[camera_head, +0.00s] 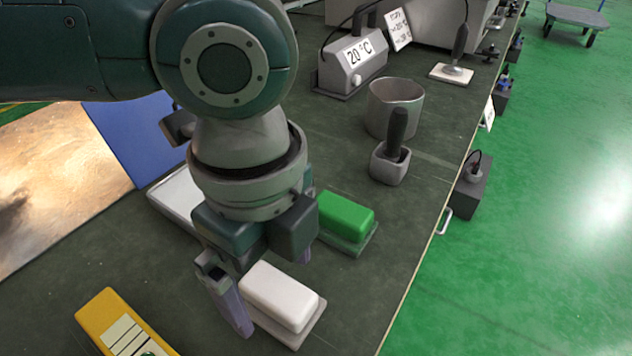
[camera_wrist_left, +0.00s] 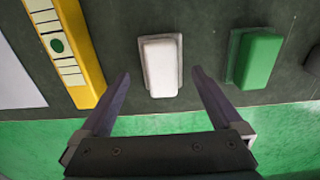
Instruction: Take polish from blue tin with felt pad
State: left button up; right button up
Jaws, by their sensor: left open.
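A white block with rounded edges (camera_head: 283,296), possibly the felt pad, lies on a thin light base on the dark bench. My left gripper (camera_head: 275,296) points down over it, open, with one finger on each side. In the left wrist view the white block (camera_wrist_left: 160,66) shows between the spread fingertips (camera_wrist_left: 160,74), with a gap on both sides. I cannot tell whether the fingers are level with it. No blue tin can be made out; my arm hides part of the bench. My right gripper is not in view.
A green block (camera_head: 345,214) on a similar base lies close behind the white one. A yellow level-like bar (camera_head: 118,325) lies at front left. A grey cup (camera_head: 394,106), a small pot with a dark handle (camera_head: 390,165) and a 20 °C device (camera_head: 352,62) stand farther back.

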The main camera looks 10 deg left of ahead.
aim_at(276, 288)
pick_arm(q)
notch_tip(276, 288, down, 4)
jog(key=shift+w+r+b, duration=0.1)
jog(key=shift+w+b, duration=0.05)
jog(key=shift+b, duration=0.5)
